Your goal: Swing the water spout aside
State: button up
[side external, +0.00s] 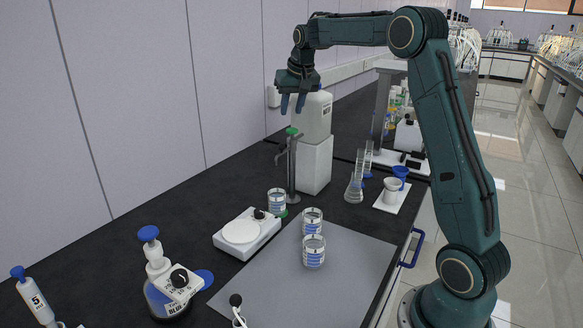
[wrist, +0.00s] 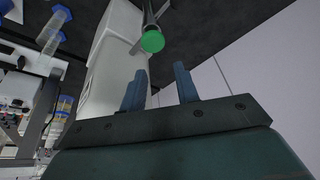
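The water spout (side external: 292,168) is a thin grey upright post with a green top. A short arm reaches left from it, above a beaker (side external: 277,199) with a blue-marked label. My gripper (side external: 292,103) is above the green top, fingers pointing down, apart from it. In the wrist view the green top (wrist: 152,41) shows just beyond the two blue fingers of my gripper (wrist: 161,72). The fingers are spread with nothing between them. The wrist view cuts off part of the post.
A white container on a white block (side external: 315,165) stands close behind the spout. Flasks (side external: 354,188) stand to the right. A wall (side external: 120,110) borders the bench on the left.

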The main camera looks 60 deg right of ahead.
jog(key=a+m+g, duration=0.1)
jog(key=m, duration=0.4)
jog(key=a+m+g+y, duration=0.1)
jog(key=a+m, duration=0.1)
jog(key=m, duration=0.4)
jog(key=a+f+m+g+y, duration=0.1)
jog(key=a+m, duration=0.1)
jog(key=m, duration=0.3)
jog(key=shift+w+m+g, duration=0.15)
jog(key=shift+m+g, duration=0.15)
jog(key=shift+m, duration=0.1)
jog(key=shift+f, duration=0.1)
jog(key=shift+f, duration=4.3)
jog(key=shift+w+d, duration=0.1)
jog(key=shift+w, duration=0.25)
